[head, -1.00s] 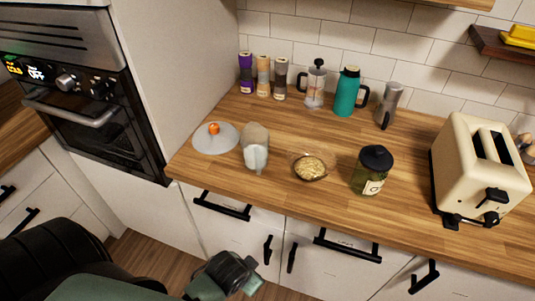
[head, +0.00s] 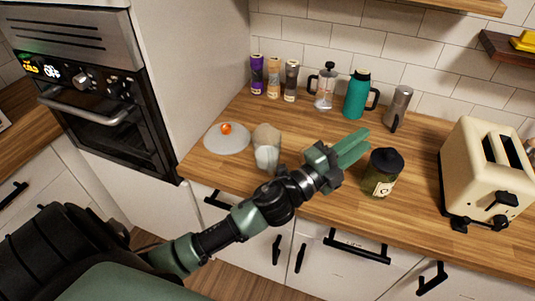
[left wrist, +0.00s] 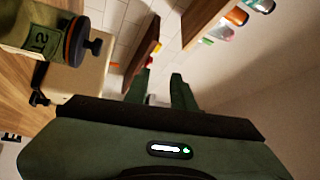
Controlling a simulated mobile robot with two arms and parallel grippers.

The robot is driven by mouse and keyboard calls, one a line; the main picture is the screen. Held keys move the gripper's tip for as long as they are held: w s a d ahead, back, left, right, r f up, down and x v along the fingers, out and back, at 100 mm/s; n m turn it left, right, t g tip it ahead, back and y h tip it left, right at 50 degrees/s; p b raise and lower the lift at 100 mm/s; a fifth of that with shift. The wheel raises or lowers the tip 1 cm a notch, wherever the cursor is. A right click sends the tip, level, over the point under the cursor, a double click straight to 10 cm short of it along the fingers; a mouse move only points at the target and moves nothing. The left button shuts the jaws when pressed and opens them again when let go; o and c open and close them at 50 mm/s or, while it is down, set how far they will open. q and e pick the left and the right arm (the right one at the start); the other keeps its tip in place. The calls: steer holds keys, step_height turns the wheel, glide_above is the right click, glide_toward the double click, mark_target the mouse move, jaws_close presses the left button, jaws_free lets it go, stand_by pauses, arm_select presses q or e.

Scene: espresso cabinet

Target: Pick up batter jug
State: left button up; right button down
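The batter jug looks to be the pale jug with a beige upper part (head: 267,148), standing upright on the wooden counter near its front edge. My left gripper (head: 364,143) reaches over the counter to the right of the jug, with its fingers pointing right and away from it, close to the lidded green jar. Its two fingers are apart and empty, as the left wrist view also shows (left wrist: 160,78). The jug does not show clearly in the left wrist view. My right gripper is out of view.
A dark-lidded green jar (head: 381,173) stands right of the jug, and a grey disc with an orange knob (head: 227,139) lies left of it. A teal flask (head: 357,95), a press (head: 324,88) and a grey bottle (head: 398,106) stand behind. A cream toaster (head: 482,170) is at right.

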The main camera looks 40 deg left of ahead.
arm_select(q)
steer(key=d+r+m+g+h, duration=0.3)
steer(key=d+m+h, duration=0.25)
steer(key=m, duration=0.25)
steer(key=m+g+y, duration=1.4)
steer(key=m+g, duration=0.2)
steer(key=m, duration=0.3)
glide_above(271, 168)
steer(key=f, duration=1.2)
steer(key=shift+w+f, duration=0.3)
steer(key=shift+f, duration=0.05)
steer(key=f+p, duration=0.1)
steer(key=f, duration=0.1)
steer(key=f+p, duration=0.1)
steer(key=f, duration=0.1)
steer(key=f+p, duration=0.2)
steer(key=f, duration=0.1)
steer(key=shift+a, duration=0.25)
steer(key=shift+f, duration=0.45)
